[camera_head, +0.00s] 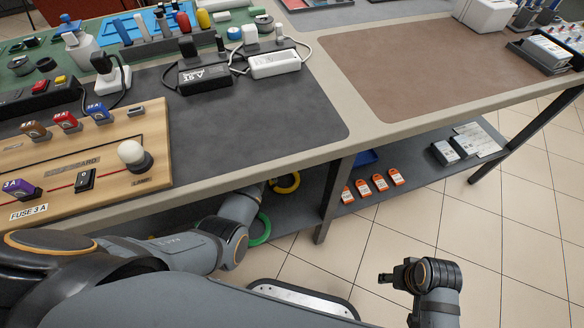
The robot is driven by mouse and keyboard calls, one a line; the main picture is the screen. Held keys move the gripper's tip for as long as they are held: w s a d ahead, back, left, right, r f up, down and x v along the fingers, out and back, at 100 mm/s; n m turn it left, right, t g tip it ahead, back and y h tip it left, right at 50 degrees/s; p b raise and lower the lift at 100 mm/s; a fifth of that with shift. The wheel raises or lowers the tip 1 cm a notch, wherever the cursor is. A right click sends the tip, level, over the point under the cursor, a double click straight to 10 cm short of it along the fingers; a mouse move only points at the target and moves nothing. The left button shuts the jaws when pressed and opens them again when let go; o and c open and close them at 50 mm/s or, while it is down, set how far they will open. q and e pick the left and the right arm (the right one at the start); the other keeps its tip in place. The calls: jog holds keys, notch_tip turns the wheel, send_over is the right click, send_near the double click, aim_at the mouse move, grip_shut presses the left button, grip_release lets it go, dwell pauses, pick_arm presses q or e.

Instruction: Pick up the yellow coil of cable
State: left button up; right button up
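The yellow coil of cable (286,183) lies on the grey lower shelf under the table, near the front table leg. Only part of its ring shows; the table edge and my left arm cover the rest. My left arm reaches in from the left and passes under the table edge towards the coil. A dark part at the arm's end is close to the coil, but the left gripper is mostly hidden, and I cannot tell whether it touches the coil. My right gripper (384,278) is over the floor, away from the shelf, with nothing visible in it; its finger opening is unclear.
A green coil (261,229) is partly behind my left arm. Orange-and-white packs (380,182) and grey boxes (446,152) lie on the shelf to the right. The table leg (332,200) stands just right of the yellow coil. A fuse board (90,165) sits on the tabletop above.

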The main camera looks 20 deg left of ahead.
aim_at(278, 189)
pick_arm(q)
jog(key=shift+s+a+f+b, duration=0.25)
jog(key=shift+s+f+b, duration=0.45)
jog(key=shift+s+f, duration=0.25)
jog(key=f, duration=0.1)
jog(key=f+b, duration=0.1)
jog(key=f, duration=0.1)
jog(key=shift+w+d, duration=0.1)
jog(key=shift+w, duration=0.2)
jog(key=f+b, duration=0.2)
jog(key=f, duration=0.1)
jog(key=f+b, duration=0.1)
jog(key=shift+a+f, duration=0.15)
jog(key=shift+a, duration=0.2)
jog(key=shift+f, duration=0.5)
pick_arm(e)
notch_tip(278, 189, down, 6)
jog(key=a+t+y, duration=0.1)
jog(key=a+t, duration=0.1)
jog(key=t, duration=0.1)
jog(key=shift+w+a, duration=0.2)
jog(key=shift+w, duration=0.2)
pick_arm(q)
jog(key=shift+r, duration=0.1)
pick_arm(e)
jog(key=shift+f, duration=0.1)
pick_arm(q)
grip_shut()
